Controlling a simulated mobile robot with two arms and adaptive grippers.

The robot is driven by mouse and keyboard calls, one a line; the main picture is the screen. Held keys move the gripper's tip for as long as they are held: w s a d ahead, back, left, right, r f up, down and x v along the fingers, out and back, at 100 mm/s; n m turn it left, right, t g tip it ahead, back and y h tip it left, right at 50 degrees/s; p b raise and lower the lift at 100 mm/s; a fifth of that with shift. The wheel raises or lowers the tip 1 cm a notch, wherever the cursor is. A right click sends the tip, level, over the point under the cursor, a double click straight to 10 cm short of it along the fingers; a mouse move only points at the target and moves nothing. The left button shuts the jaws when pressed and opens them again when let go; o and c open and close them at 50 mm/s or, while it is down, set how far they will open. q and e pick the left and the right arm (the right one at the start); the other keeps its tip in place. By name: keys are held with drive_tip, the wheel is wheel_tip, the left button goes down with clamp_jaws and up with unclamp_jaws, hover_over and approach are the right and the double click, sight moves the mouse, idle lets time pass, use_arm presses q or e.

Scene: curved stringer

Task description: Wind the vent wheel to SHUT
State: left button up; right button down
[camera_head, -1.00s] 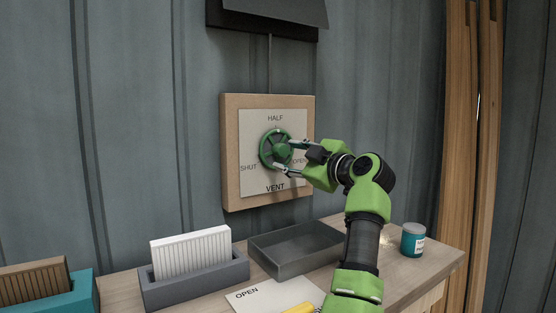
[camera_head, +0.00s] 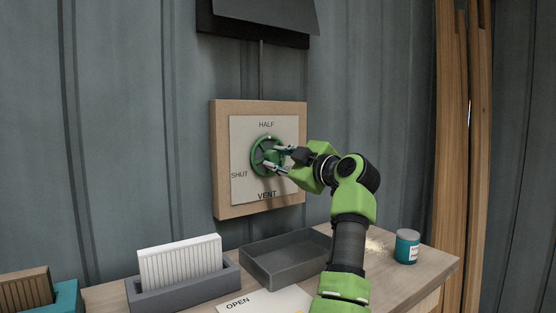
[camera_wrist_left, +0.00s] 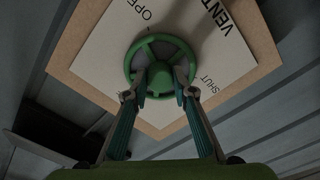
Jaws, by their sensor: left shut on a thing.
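The green vent wheel (camera_head: 264,156) is mounted on a pale plate (camera_head: 243,191) marked HALF at the top, SHUT at the left and VENT below. My left gripper (camera_head: 275,158) comes from the right and is shut on the wheel's middle. In the left wrist view the two fingers (camera_wrist_left: 159,88) sit on either side of the hub of the wheel (camera_wrist_left: 160,41), inside the rim. The wrist view also shows part of an OPE label, which my gripper hides in the head view. A small light mark shows near the wheel's top; I cannot tell its exact setting. My right gripper is not in view.
Below, a bench holds a grey tray (camera_head: 291,277), a grey holder with white panels (camera_head: 180,264), a teal holder (camera_head: 67,299) with a brown block, a card marked OPEN (camera_head: 250,301) and a teal jar (camera_head: 407,247). Wooden posts (camera_head: 459,150) stand at right.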

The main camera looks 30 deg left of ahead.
use_arm(q)
drive_tip(key=shift+n, duration=0.3)
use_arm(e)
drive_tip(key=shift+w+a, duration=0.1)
use_arm(q)
drive_tip(key=n, duration=0.4)
drive_tip(key=shift+n, duration=0.3)
drive_tip(key=n, duration=0.3)
drive_tip(key=shift+n+b, duration=0.3)
drive_tip(key=n, duration=0.3)
drive_tip(key=shift+n+b, duration=0.3)
drive_tip(key=shift+b, duration=0.05)
drive_tip(key=n+b, duration=0.1)
drive_tip(key=n, duration=0.5)
drive_tip(key=shift+r, duration=0.1)
drive_tip(key=shift+r+n+b, duration=0.1)
drive_tip(key=shift+n+b, duration=0.35)
drive_tip(key=shift+n, duration=2.25)
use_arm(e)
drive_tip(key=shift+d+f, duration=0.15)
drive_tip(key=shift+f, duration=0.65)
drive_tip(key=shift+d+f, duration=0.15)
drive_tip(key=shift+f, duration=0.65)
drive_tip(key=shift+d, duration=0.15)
use_arm(q)
drive_tip(key=o, duration=1.1)
